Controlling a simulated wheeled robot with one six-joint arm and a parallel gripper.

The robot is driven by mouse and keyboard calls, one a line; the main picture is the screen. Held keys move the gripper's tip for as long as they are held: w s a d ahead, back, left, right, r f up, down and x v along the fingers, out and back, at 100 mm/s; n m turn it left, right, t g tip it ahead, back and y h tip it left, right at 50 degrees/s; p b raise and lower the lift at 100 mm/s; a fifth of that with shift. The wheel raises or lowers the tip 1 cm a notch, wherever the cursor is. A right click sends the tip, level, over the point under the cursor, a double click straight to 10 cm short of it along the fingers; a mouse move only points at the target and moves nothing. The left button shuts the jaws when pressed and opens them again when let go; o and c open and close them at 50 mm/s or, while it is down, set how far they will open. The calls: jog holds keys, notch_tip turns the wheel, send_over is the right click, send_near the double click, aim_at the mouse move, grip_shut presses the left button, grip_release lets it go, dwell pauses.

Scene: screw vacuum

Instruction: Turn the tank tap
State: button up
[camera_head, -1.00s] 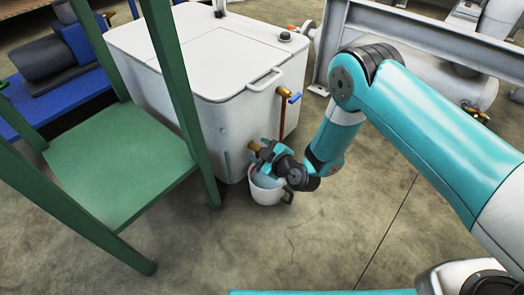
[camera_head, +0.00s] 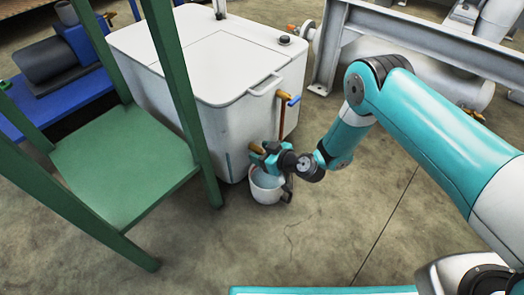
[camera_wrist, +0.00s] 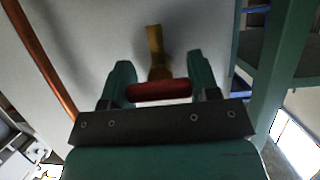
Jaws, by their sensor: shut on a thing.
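The white tank (camera_head: 230,80) stands at the upper middle of the head view. Its lower brass tap (camera_head: 256,149) sticks out near the bottom of the front wall, and also shows in the wrist view (camera_wrist: 156,45). The tap's red handle (camera_wrist: 158,91) lies crosswise in the wrist view. My gripper (camera_head: 266,155) is at this tap, with one finger on each side of the handle in the wrist view (camera_wrist: 158,80), shut on it. In the head view my gripper hides the handle.
A white mug-like vessel (camera_head: 267,186) stands on the floor under the tap. A second brass tap with a blue handle (camera_head: 292,99) sits above, with a copper pipe (camera_head: 282,124) below it. A green chair-like frame (camera_head: 120,175) stands close on the left.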

dwell(0.3)
jog(key=o, duration=0.9)
jog(key=shift+p+v, duration=4.75)
jog(key=shift+v, duration=4)
